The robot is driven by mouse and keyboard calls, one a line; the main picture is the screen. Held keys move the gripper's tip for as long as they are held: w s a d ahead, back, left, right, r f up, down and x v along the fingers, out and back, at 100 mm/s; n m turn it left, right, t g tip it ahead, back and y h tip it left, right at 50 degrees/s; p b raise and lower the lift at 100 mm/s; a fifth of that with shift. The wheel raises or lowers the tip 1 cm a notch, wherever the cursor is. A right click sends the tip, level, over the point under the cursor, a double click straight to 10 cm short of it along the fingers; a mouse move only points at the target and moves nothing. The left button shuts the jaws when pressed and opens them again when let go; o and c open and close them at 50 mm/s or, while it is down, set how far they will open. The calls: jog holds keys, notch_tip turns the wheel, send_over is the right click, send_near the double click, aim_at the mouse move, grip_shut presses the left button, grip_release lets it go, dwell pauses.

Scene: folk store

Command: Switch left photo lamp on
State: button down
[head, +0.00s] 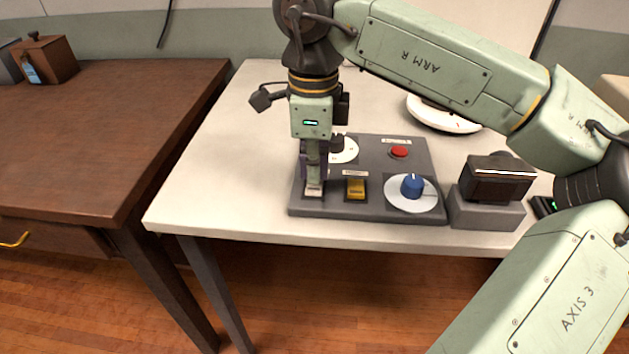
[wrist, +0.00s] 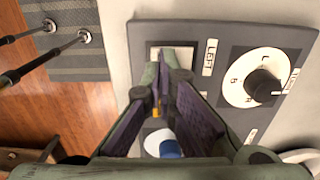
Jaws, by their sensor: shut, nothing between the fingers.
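A dark grey control panel (head: 372,210) lies on the white table. A pale switch (head: 314,190) sits at its near left corner, and it also shows in the wrist view (wrist: 158,52) beside a label reading LEFT (wrist: 210,57). My gripper (head: 314,182) points down over this switch, its fingers together and empty. In the wrist view the fingertips (wrist: 175,58) cover part of the switch; I cannot tell whether they touch it. A yellow switch (head: 356,188) stands just right of it. No photo lamp is clearly identifiable.
The panel also bears a blue knob (head: 411,186), a red button (head: 399,151) and a black knob (wrist: 262,85) on a white dial. A dark boxy device on a grey base (head: 488,213) stands right of the panel. The table is clear to the left.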

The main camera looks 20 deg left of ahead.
aim_at(313, 189)
jog(key=shift+f+b, duration=0.9)
jog(key=shift+f, duration=0.2)
dwell(0.7)
jog(key=shift+r+p, duration=2.55)
jog(key=shift+r, duration=1)
jog(key=shift+f, duration=0.1)
